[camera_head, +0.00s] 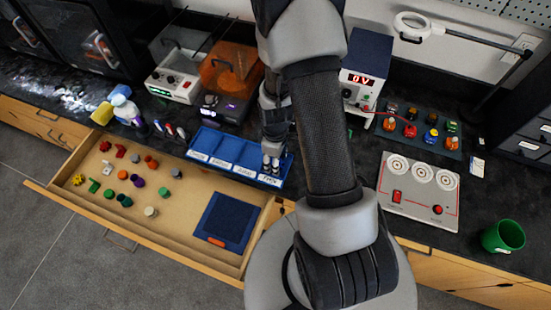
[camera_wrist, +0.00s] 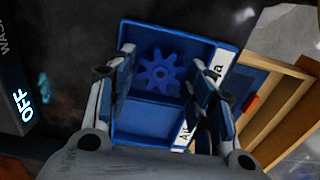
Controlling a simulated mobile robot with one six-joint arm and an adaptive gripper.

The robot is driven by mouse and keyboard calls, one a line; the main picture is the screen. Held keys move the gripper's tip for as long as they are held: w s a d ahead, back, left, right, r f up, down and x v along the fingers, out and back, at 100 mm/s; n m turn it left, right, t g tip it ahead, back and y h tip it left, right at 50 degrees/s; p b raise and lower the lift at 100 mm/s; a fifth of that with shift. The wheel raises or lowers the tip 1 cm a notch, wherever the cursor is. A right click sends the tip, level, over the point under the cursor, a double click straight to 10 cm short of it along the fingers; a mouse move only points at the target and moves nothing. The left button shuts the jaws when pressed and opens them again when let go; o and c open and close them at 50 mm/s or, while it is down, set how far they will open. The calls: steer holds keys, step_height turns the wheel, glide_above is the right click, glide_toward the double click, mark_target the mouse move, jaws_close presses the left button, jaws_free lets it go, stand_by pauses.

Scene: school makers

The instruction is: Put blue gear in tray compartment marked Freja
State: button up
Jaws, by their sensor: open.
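The blue gear (camera_wrist: 160,73) lies in the end compartment of the blue tray (camera_wrist: 172,29). That compartment's white label (camera_wrist: 216,67) is partly hidden by a finger, with only its last letters in sight. My gripper (camera_wrist: 161,82) is open above this compartment, one finger on each side of the gear and apart from it. In the head view my gripper (camera_head: 271,160) is over the right end of the blue tray (camera_head: 210,141), by the rightmost label (camera_head: 269,180), which seems to read Freja. My gripper and arm hide the gear there.
An open wooden drawer (camera_head: 100,216) in front of the tray holds several coloured parts and a dark blue mat (camera_head: 226,222). An orange-topped device (camera_head: 228,75) and a power supply (camera_head: 362,80) stand behind. A grey button panel (camera_head: 418,192) and green cup (camera_head: 503,237) are at right.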

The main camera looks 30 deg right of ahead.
step_height(320, 180, up, 20)
steer(key=a+f+m+t+p, duration=0.1)
steer(key=a+p, duration=0.1)
steer(key=p, duration=0.2)
steer(key=s+a+r+m+t, duration=0.1)
steer(key=s+a+r+m, duration=0.2)
steer(key=s+r, duration=0.4)
steer(key=s+a+r+m+t, duration=0.2)
steer(key=s+a+r, duration=0.3)
steer(key=r, duration=0.9)
steer(key=shift+s+a+m+t, duration=0.2)
steer(key=shift+s+m+t, duration=0.1)
steer(key=shift+s+m, duration=0.6)
steer(key=shift+f, duration=0.25)
